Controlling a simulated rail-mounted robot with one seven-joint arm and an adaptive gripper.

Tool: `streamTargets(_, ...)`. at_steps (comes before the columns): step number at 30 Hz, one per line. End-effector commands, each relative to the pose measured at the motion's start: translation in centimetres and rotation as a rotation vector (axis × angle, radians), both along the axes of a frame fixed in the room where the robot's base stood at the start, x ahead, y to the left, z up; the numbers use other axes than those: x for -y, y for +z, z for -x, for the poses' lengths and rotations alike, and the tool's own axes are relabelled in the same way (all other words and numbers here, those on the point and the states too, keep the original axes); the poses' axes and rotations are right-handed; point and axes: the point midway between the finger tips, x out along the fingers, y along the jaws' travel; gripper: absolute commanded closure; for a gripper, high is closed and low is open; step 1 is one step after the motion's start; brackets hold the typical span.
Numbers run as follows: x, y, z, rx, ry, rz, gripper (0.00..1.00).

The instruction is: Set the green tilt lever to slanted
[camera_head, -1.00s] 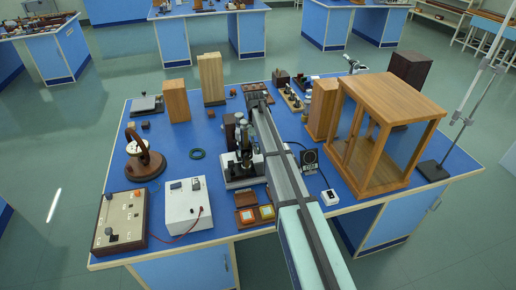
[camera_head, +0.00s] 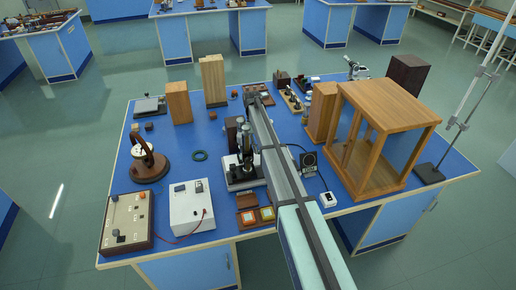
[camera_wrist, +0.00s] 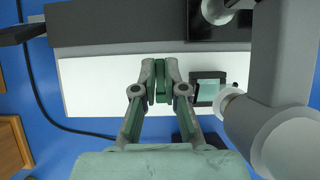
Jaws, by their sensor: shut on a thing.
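My gripper (camera_wrist: 160,80) shows in the wrist view, its fingertips closed together over a white base plate (camera_wrist: 95,85). A narrow green piece (camera_wrist: 161,88), which looks like the tilt lever, is pinched between the fingertips. The fingertips hide most of it, so its slant cannot be told. A small green square in a dark frame (camera_wrist: 209,88) lies just right of the fingertips. In the head view the instrument with the pale base (camera_head: 243,180) stands at the middle of the bench, left of my arm. The lever cannot be made out there.
A wooden frame case (camera_head: 398,105) stands to the right. A white meter box (camera_head: 192,205) and a beige control box (camera_head: 126,222) are at the front left. A black cable (camera_wrist: 37,95) runs left of the plate.

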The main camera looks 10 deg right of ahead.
Motion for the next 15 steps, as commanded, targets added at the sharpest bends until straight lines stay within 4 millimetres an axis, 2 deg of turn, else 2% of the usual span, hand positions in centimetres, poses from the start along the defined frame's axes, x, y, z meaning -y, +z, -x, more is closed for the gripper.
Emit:
streamTargets(2,-0.02,-0.08,0.05,0.0,0.0,0.0,1.0)
streamTargets(3,-0.01,-0.09,0.05,0.0,0.0,0.0,0.83)
streamTargets(5,-0.01,-0.08,0.05,0.0,0.0,0.0,0.65)
streamTargets(15,0.0,-0.09,0.06,0.003,0.0,0.0,0.65)
